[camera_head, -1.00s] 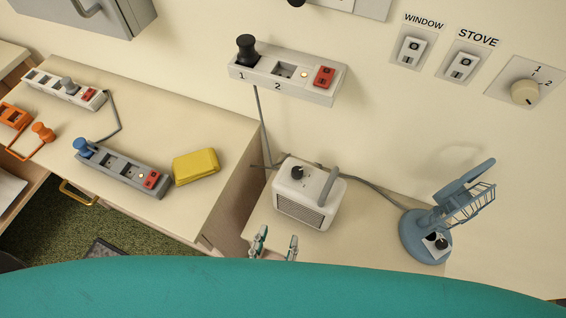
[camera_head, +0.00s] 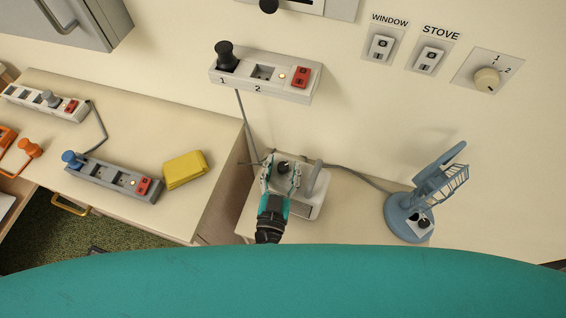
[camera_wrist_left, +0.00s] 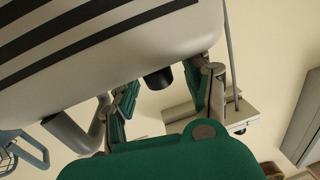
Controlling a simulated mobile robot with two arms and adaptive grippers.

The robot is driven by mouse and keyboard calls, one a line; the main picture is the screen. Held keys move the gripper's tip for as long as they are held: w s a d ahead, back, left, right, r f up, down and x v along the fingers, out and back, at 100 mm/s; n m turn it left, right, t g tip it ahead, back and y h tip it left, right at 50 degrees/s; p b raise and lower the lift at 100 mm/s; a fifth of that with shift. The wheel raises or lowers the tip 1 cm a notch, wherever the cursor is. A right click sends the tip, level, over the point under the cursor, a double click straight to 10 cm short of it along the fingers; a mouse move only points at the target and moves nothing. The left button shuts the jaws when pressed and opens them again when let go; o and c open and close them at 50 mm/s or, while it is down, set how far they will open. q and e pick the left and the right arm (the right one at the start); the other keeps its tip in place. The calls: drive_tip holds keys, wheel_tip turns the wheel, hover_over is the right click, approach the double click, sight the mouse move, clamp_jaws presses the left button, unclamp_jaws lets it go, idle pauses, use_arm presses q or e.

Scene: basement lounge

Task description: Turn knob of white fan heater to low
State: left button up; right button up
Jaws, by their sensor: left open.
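The white fan heater (camera_head: 307,210) stands on the low table under the wall socket strip. Its black knob (camera_head: 284,168) is on top, beside its grey handle (camera_head: 318,180). My left gripper (camera_head: 281,175) is over the heater top, open, with one finger on each side of the knob. In the left wrist view the heater body (camera_wrist_left: 100,60) fills the upper left. The black knob (camera_wrist_left: 158,79) pokes out between the two green-grey fingers (camera_wrist_left: 162,95), apparently with gaps on both sides. The knob's setting marks are not readable. My right gripper is not in view.
A blue desk fan (camera_head: 405,220) stands right of the heater. The socket strip (camera_head: 265,75) is on the wall above. A yellow block (camera_head: 185,169) and a grey power strip (camera_head: 115,177) lie on the left counter. Table between heater and fan is mostly clear.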

use_arm(q)
drive_tip(key=shift+w, duration=0.35)
